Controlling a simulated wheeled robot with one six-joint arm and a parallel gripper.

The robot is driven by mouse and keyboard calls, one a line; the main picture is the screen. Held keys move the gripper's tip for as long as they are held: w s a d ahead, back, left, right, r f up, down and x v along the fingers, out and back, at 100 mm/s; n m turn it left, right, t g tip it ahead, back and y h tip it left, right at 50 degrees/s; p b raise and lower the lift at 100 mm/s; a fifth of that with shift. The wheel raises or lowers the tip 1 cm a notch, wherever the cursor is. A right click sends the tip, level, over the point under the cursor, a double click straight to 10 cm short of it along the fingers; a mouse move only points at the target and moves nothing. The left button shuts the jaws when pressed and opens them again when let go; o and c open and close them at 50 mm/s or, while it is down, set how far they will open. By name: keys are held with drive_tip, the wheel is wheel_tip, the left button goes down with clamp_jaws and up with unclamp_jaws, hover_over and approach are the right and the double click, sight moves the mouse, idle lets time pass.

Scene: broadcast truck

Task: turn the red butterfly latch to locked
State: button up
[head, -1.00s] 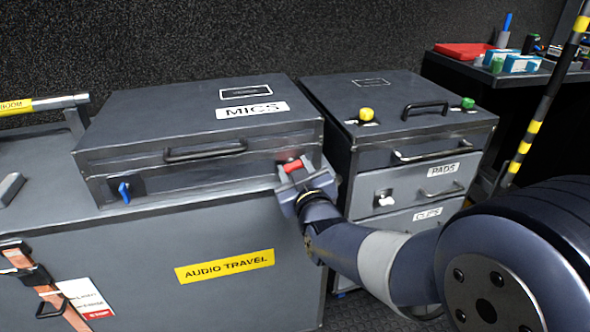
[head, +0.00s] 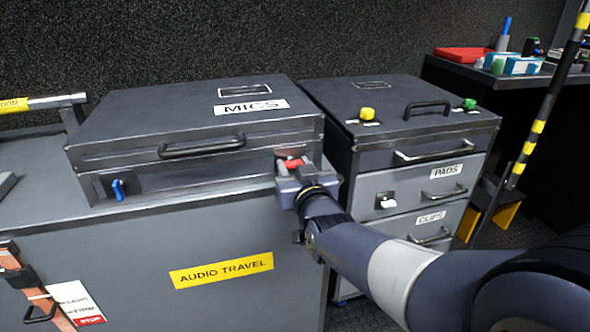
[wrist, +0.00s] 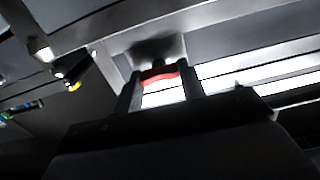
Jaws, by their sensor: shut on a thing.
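The red butterfly latch (head: 292,163) is on the front right of the grey MICS case (head: 180,118). My gripper (head: 289,170) is at the latch and shut on it. In the wrist view the red latch (wrist: 160,73) shows between my two dark fingers (wrist: 158,90), in front of a metal plate. The latch's lower part is hidden by my gripper in the head view. A blue latch (head: 118,189) is on the front left of the same case, its handle roughly upright.
The MICS case stands on a larger grey case with an AUDIO TRAVEL label (head: 222,271). A drawer cabinet (head: 372,185) with PADS and CLIPS labels stands close on the right. A striped pole (head: 540,125) leans further right.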

drive_tip(key=o, duration=1)
drive_tip(key=shift+s, duration=0.1)
drive_tip(key=p+v, duration=0.2)
drive_tip(key=v, duration=0.8)
drive_tip(key=shift+s, duration=0.3)
drive_tip(key=shift+w, duration=0.1)
drive_tip(key=b+x, duration=0.1)
drive_tip(key=x, duration=0.9)
drive_tip(key=shift+w+b, duration=0.3)
drive_tip(key=shift+w, duration=0.1)
drive_tip(key=shift+n, duration=0.4)
drive_tip(key=shift+s+f, duration=0.1)
